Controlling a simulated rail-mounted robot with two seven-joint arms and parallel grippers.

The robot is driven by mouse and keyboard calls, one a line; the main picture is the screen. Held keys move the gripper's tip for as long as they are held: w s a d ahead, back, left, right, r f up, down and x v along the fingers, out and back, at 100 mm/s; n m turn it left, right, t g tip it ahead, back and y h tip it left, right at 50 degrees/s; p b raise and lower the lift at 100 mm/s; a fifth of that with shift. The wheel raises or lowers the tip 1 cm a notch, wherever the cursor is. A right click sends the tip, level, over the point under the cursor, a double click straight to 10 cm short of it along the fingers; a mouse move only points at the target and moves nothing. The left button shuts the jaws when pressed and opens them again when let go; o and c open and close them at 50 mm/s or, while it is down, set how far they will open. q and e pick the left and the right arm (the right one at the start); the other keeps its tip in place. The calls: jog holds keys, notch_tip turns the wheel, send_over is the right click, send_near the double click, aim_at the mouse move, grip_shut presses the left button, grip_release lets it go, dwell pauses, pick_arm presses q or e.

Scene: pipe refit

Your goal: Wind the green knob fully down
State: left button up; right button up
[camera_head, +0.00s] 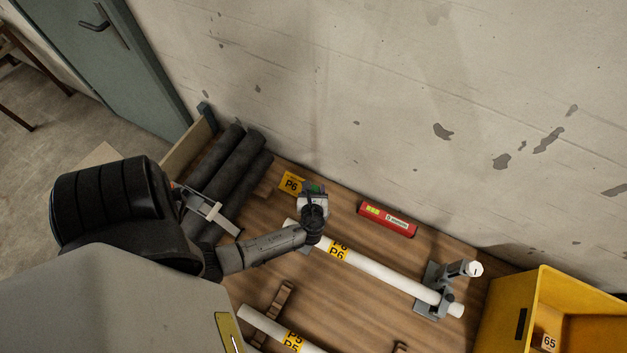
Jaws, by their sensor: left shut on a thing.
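The green knob (315,188) shows only as a small green patch at the back left of the workbench, by the left end of a white pipe (375,268) with a yellow P6 label. My left gripper (312,198) is over that spot and shut on the knob, as far as I can see. The gripper and wrist hide most of the knob and the holder under it, so the knob's height cannot be told. A grey clamp (432,290) with a white round end piece holds the pipe's right end. My right gripper is out of view.
Dark tubes (228,165) lie at the bench's left end, with a light grey tool (207,209) beside them. A yellow P6 card (291,183) and a red box (388,219) lie near the wall. A yellow crate (535,290) stands right. Another white pipe (262,325) lies in front.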

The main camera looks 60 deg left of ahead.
pick_arm(q)
jog(key=n+g+y, duration=0.1)
jog(key=n+g, duration=0.2)
jog(key=shift+w+d+r+p, duration=0.1)
jog(key=shift+p, duration=0.2)
jog(key=n+g, duration=0.3)
jog(key=g, duration=0.1)
jog(key=shift+n+g, duration=0.3)
jog(key=n+g, duration=0.3)
jog(key=g, duration=0.1)
jog(key=shift+n+h, duration=0.4)
jog(key=shift+n+g+h, duration=0.5)
jog(key=shift+n+g, duration=0.4)
jog(key=shift+g, duration=0.1)
jog(key=shift+n+g, duration=0.3)
jog(key=o, duration=0.9)
